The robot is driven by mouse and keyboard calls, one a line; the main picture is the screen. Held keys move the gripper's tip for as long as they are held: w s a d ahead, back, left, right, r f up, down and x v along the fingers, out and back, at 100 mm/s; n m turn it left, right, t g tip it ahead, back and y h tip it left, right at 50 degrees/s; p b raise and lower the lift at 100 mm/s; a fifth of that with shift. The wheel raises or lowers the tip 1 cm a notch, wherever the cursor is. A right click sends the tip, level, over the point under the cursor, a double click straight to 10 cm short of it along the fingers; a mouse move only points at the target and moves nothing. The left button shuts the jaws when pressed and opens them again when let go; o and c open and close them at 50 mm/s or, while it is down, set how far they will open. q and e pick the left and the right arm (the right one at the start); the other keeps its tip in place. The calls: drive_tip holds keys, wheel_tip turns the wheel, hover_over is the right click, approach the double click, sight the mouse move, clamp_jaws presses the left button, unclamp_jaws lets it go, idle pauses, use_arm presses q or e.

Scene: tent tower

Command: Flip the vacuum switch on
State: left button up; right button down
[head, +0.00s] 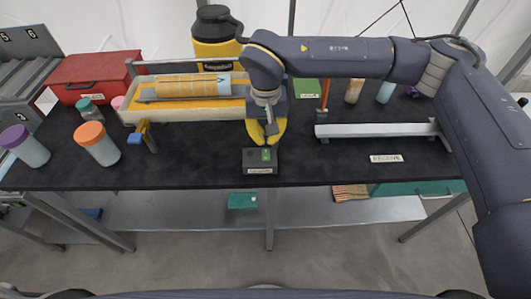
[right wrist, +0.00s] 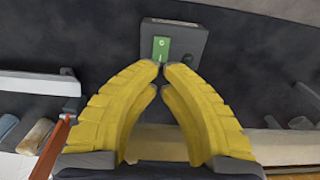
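The vacuum switch is a small dark grey box (head: 260,161) near the front edge of the black table. Its green rocker (head: 266,154) is on top, with a pale label on its front. The box also shows in the right wrist view (right wrist: 190,42), with its green rocker (right wrist: 161,48) facing up. My right gripper (head: 266,138) has yellow fingers pointing down just behind the box. In the right wrist view its fingertips (right wrist: 163,69) are together and empty, close to the rocker's edge. I cannot tell whether they touch it. My left gripper is not in view.
A long tray (head: 185,112) with a tan cylinder (head: 193,86) lies at the back left. A yellow and black canister (head: 215,40) stands behind it. Lidded jars (head: 97,144) stand at left. A pale metal rail (head: 375,130) and label plate (head: 386,158) lie right.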

sight(265, 151)
drive_tip(key=shift+r, duration=1.95)
